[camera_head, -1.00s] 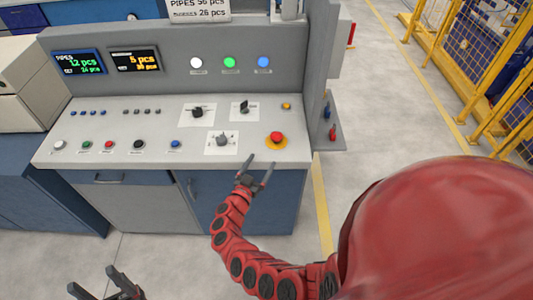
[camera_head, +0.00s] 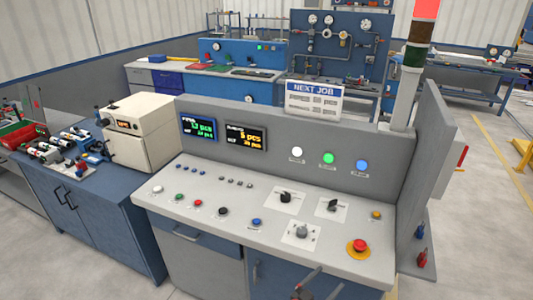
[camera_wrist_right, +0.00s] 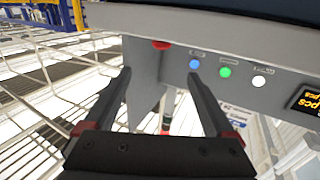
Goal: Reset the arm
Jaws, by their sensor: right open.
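My right gripper (camera_head: 318,283) shows at the bottom edge of the head view, in front of the control console (camera_head: 180,198). In the right wrist view the gripper (camera_wrist_right: 160,75) has its two dark fingers well apart, with nothing between them. The console's red emergency button (camera_head: 360,246) on a yellow base is up and to the right of the gripper. My right arm is mostly below the head view. My left gripper is out of both current views.
A beige box machine (camera_head: 140,125) and a blue cabinet (camera_head: 85,215) with tubular parts stand left of the console. A signal tower (camera_head: 410,70) rises at its back right. A blue pipe board (camera_head: 330,50) stands behind.

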